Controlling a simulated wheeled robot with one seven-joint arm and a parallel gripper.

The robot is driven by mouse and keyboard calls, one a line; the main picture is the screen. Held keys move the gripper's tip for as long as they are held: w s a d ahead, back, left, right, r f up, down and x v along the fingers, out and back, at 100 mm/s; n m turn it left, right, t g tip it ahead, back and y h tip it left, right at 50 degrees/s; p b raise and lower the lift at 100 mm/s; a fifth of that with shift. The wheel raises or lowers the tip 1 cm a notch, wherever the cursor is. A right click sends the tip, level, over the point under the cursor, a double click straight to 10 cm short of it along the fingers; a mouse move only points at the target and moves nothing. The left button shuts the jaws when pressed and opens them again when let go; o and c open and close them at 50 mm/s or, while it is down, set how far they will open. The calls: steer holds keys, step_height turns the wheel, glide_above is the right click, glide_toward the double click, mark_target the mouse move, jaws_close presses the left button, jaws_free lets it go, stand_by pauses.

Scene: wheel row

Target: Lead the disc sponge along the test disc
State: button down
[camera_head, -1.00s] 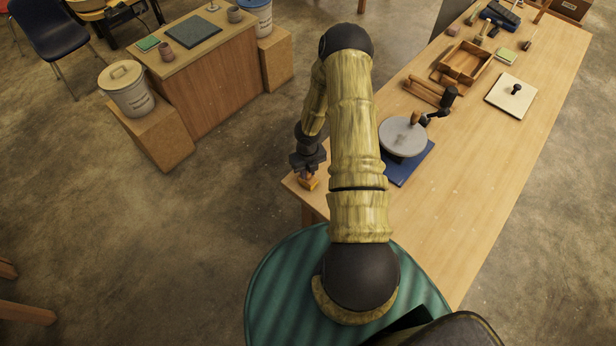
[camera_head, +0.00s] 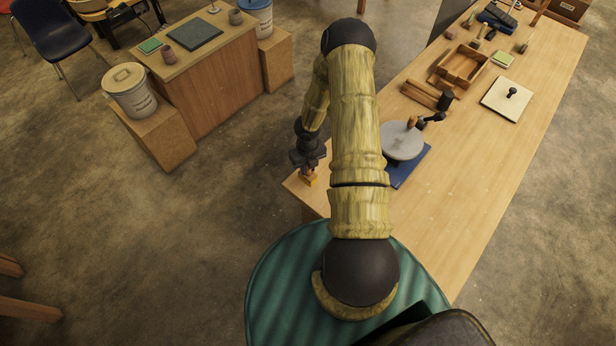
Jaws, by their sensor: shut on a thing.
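The test disc (camera_head: 402,141) is a round pale grey plate on a blue base (camera_head: 414,168), with a brown knob and a dark crank at its far edge. My arm stands just left of it and is close to its left edge in the picture. My gripper (camera_head: 308,169) points down at the table's near left corner, well left of the disc. It is shut on a small orange-yellow block, apparently the disc sponge (camera_head: 309,181). The sponge is partly hidden by the fingers; I cannot tell whether it touches the table.
The wooden table (camera_head: 470,185) runs to the upper right. Beyond the disc are wooden rollers (camera_head: 424,96), a wooden tray (camera_head: 461,66) and a white board with a black knob (camera_head: 507,99). The table's right front is clear.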

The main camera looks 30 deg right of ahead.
steer(key=shift+r+p, duration=0.9)
steer(key=shift+r, duration=0.25)
step_height(320, 180, up, 5)
steer(key=p, duration=0.4)
steer(key=shift+r+p, duration=0.1)
steer(key=shift+p, duration=0.3)
